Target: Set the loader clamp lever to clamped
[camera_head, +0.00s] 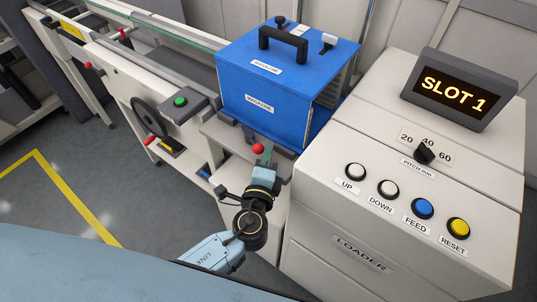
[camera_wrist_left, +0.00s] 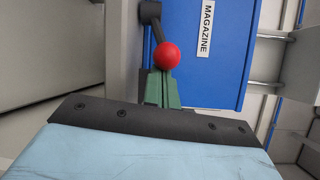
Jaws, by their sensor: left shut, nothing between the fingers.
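The loader clamp lever shows as a red ball knob (camera_head: 258,148) on a dark arm, in front of the blue magazine (camera_head: 262,102). In the left wrist view the red knob (camera_wrist_left: 166,56) sits on a dark grey arm that comes from a pivot at the top. My left gripper (camera_head: 265,158) is shut and empty, with its green fingertips (camera_wrist_left: 161,88) right at the knob. The knob overlaps the fingertips in that view; I cannot tell whether they touch. My right gripper is not in view.
The loader cabinet (camera_head: 350,258) stands close on the right, with buttons, a pitch dial (camera_head: 424,152) and a display (camera_head: 459,90) reading SLOT 1. A conveyor with a green button (camera_head: 180,101) and a handwheel (camera_head: 150,117) is at left. Open floor lies at lower left.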

